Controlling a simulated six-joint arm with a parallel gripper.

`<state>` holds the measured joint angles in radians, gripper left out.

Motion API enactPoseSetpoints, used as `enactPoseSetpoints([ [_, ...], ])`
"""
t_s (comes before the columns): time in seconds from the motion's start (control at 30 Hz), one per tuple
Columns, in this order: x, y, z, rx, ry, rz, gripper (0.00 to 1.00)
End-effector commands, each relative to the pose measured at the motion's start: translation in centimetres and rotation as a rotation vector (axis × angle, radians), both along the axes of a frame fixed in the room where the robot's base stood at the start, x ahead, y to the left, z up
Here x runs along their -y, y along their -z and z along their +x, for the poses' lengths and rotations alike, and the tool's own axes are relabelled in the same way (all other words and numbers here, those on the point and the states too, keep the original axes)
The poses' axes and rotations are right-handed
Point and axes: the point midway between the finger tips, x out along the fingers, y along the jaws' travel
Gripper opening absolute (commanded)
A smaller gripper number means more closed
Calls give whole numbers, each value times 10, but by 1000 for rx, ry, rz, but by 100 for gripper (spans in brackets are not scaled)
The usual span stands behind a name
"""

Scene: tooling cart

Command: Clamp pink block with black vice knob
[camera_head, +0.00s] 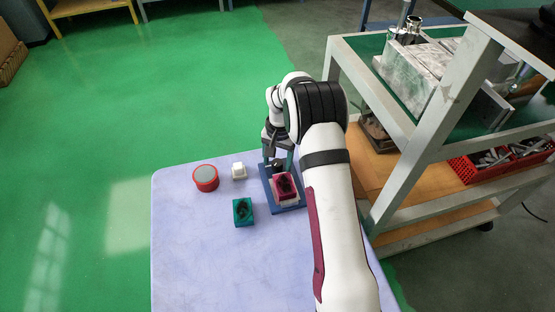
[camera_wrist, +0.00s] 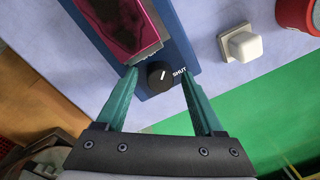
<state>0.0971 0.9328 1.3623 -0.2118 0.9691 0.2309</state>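The pink block (camera_head: 284,183) sits in the blue vice (camera_head: 270,183) at the table's right side. In the wrist view the block (camera_wrist: 110,22) is at the upper left, beside a pale jaw (camera_wrist: 145,50). The black vice knob (camera_wrist: 160,75) is on the blue base, with a light pointer line and the word SHUT to its right. My gripper (camera_wrist: 160,76) is open, its teal fingers on either side of the knob with gaps visible. In the head view the gripper (camera_head: 277,160) is over the vice's far end, and the knob is hardly distinguishable there.
A teal block (camera_head: 243,212) with a dark top, a white square piece (camera_head: 238,171) and a red round tin (camera_head: 205,178) stand left of the vice. The table (camera_head: 200,260) is clear at front left. A metal cart (camera_head: 400,190) stands to the right.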

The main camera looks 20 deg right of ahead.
Motion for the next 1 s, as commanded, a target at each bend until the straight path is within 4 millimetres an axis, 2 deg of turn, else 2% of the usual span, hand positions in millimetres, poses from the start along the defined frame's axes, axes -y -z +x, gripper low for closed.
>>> enactPoseSetpoints([
  [0.27,1,-1,0,2,-1,-1,71],
  [0.37,1,-9,1,3,0,-1,71],
  [0.47,1,-29,1,5,-1,-1,71],
  [0.7,4,-105,-1,7,0,-1,71],
  [0.8,4,-130,-2,5,0,-1,71],
  [0.9,5,-147,-2,3,0,-1,71],
  [1.0,5,-156,-3,2,-1,-1,71],
])
